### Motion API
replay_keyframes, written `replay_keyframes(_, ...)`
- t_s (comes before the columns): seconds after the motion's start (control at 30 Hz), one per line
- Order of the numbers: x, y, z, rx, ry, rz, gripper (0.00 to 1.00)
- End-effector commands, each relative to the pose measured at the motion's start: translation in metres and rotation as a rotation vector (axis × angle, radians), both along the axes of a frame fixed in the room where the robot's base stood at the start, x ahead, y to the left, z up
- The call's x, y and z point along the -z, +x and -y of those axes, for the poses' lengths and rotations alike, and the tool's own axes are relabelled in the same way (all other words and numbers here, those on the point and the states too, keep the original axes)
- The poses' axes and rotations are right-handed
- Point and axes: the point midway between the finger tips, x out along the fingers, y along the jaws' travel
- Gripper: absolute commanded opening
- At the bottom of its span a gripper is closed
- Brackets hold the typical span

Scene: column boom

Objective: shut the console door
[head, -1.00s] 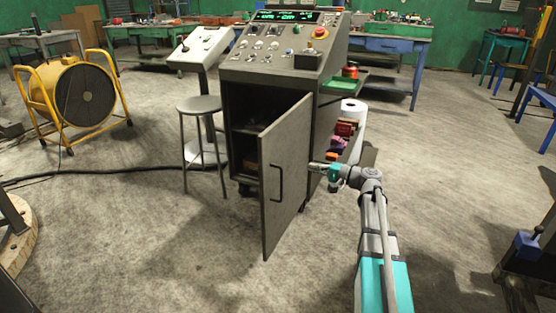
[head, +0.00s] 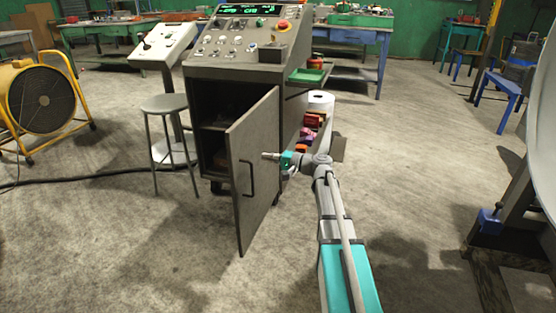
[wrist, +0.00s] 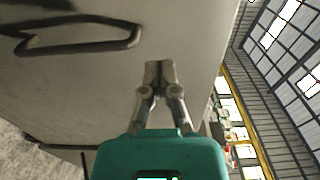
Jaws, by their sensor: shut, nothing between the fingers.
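The console (head: 232,80) stands ahead, its lower compartment (head: 215,115) open. The console door (head: 262,155) is swung out towards me, with its dark handle (head: 247,180) on the face to the left. My gripper (head: 267,156) is shut and empty, at the door's right part near its hinge side. In the wrist view my gripper (wrist: 158,66) points at the grey door face (wrist: 190,30), with the handle (wrist: 85,37) off to the left. I cannot tell whether the fingertips touch the door.
A grey stool (head: 168,105) and a white control stand (head: 165,45) are left of the console. A yellow-framed fan (head: 42,100) stands farther left. Paper roll (head: 320,103) and coloured bins (head: 310,130) sit at the console's right side. Floor in front is open.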

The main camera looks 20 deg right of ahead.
Motion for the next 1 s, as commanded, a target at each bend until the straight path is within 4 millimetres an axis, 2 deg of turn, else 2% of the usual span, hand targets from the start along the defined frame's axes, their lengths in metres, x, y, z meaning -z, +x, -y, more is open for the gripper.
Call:
replay_keyframes(0.3, 0.000, 0.031, -0.039, -0.002, 0.000, 0.000, 0.00)
replay_keyframes(0.5, 0.000, 0.044, -0.057, -0.001, 0.000, 0.000, 0.00)
replay_keyframes(0.7, 0.000, 0.050, -0.064, 0.001, 0.000, 0.000, 0.00)
replay_keyframes(1.0, 0.000, 0.051, -0.065, 0.002, 0.000, 0.000, 0.00)
